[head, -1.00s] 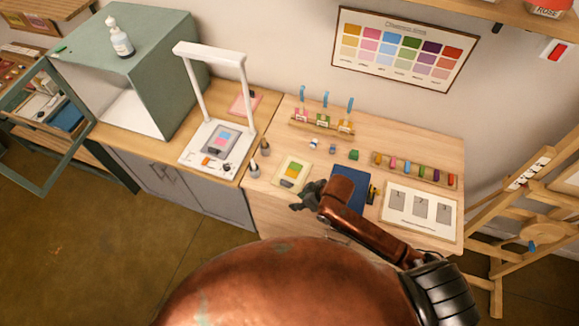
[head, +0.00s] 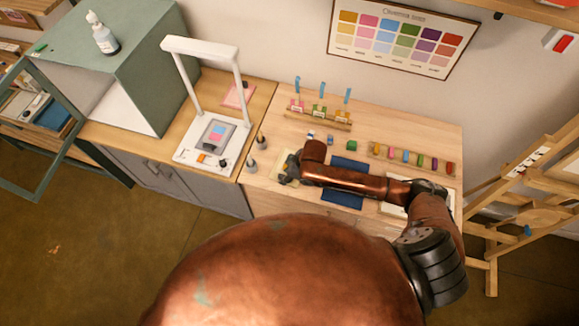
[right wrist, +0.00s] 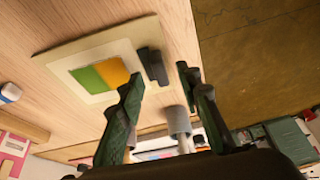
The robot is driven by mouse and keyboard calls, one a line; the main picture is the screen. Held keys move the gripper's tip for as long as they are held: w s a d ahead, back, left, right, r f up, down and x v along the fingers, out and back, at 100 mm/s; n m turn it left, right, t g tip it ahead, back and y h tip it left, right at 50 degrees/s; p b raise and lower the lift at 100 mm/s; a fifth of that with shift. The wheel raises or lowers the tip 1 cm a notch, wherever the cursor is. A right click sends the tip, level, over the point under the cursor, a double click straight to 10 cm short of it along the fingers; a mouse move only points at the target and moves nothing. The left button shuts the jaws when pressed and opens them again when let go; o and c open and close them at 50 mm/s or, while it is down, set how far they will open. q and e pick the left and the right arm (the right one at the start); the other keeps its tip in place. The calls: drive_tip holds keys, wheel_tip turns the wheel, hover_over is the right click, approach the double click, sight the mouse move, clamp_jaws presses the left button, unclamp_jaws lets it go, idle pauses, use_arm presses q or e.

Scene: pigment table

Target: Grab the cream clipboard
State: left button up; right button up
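The cream clipboard (right wrist: 112,47) lies flat on the wooden table in the right wrist view. It carries a green and orange swatch sheet, and a dark clip-like piece (right wrist: 152,66) sits at its edge. In the head view my right gripper and arm cover most of it. My right gripper (head: 288,172) is over the clipboard in the head view. In the right wrist view the right gripper (right wrist: 160,78) has its fingers spread, with the dark piece showing between them. Nothing is held, and I cannot tell whether the fingers touch the board. My left gripper is not in view.
A dark blue board (head: 342,198) lies under my right forearm. Small grey-topped bottles (head: 252,164) stand left of the gripper, beside the white lamp stand (head: 180,150). Small colored blocks and a jar rack (head: 412,160) are behind the arm. The table's front edge is close.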

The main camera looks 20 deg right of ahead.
drive_tip(key=shift+w+a+f, duration=0.1)
drive_tip(key=shift+a+f, duration=0.1)
drive_tip(key=shift+f, duration=0.45)
drive_tip(key=c, duration=0.6)
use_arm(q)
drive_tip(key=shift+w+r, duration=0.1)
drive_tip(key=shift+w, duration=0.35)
use_arm(e)
clamp_jaws()
